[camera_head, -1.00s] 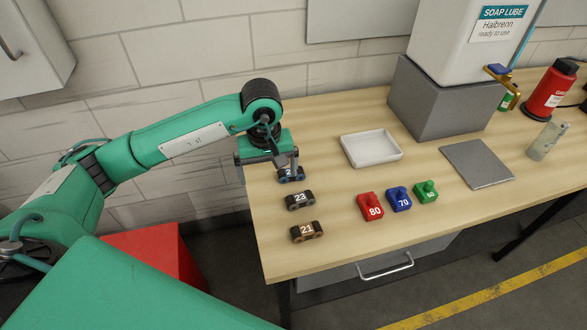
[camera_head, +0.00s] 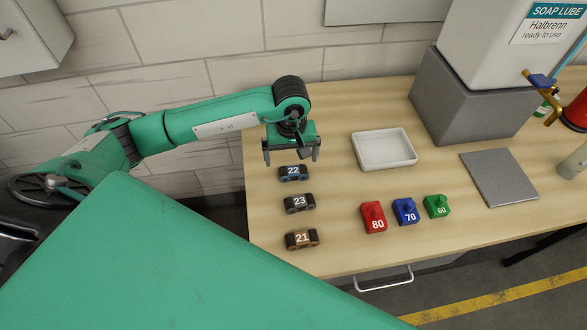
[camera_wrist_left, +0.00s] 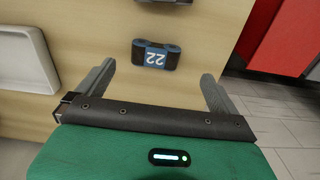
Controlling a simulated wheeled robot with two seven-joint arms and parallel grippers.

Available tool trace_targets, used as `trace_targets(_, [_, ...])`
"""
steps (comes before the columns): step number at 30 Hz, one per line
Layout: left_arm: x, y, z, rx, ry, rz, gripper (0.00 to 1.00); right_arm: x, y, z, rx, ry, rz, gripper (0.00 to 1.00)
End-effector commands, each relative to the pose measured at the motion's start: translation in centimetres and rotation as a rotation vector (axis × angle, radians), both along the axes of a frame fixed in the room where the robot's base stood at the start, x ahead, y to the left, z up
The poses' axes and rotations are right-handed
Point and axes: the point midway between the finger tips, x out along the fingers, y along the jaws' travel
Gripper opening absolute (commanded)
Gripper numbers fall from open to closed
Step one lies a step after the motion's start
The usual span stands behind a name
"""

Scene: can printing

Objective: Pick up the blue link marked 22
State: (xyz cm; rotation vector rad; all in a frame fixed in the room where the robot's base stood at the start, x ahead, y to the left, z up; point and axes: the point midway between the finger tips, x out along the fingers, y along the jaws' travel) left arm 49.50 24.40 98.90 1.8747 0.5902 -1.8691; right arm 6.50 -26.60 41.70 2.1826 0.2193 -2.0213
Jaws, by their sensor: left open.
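The blue link marked 22 (camera_head: 293,173) lies on the wooden table at the back of a column of three links. In the left wrist view the link (camera_wrist_left: 156,55) lies ahead of the fingertips, between their lines, with its number upside down. My left gripper (camera_head: 291,156) is open and empty, above and just behind the link in the head view. Its two fingers also show apart in the left wrist view (camera_wrist_left: 157,78). The link marked 23 (camera_head: 299,203) and the brown link marked 21 (camera_head: 301,239) lie in front of it. My right gripper is not visible.
A white tray (camera_head: 361,163) lies right of the links. Red 80 (camera_head: 373,217), blue 70 (camera_head: 405,211) and green 60 (camera_head: 437,206) blocks stand nearer the front edge. A grey plate (camera_head: 500,178) and a grey block (camera_head: 460,105) are further right. The wall is close behind.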

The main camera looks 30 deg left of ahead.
Motion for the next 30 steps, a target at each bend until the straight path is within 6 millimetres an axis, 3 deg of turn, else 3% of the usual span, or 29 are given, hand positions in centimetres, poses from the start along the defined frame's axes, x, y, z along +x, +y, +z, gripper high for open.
trace_targets(4, [0.0,0.0,-1.6,-0.001,0.001,0.000,0.98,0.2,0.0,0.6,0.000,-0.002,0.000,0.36])
trace_targets(12, [0.1,-0.2,-3.3,-0.001,0.004,0.001,0.98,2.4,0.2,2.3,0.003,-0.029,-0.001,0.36])
trace_targets(21, [0.3,-0.3,-6.8,-0.001,0.001,0.000,0.98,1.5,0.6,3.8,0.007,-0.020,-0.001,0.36])
trace_targets(29, [0.4,-0.3,-7.2,0.000,-0.001,-0.001,0.98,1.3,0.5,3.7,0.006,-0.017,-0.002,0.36])
trace_targets(30, [0.4,-0.3,-7.2,0.000,-0.001,-0.001,0.90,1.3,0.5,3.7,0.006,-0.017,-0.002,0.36])
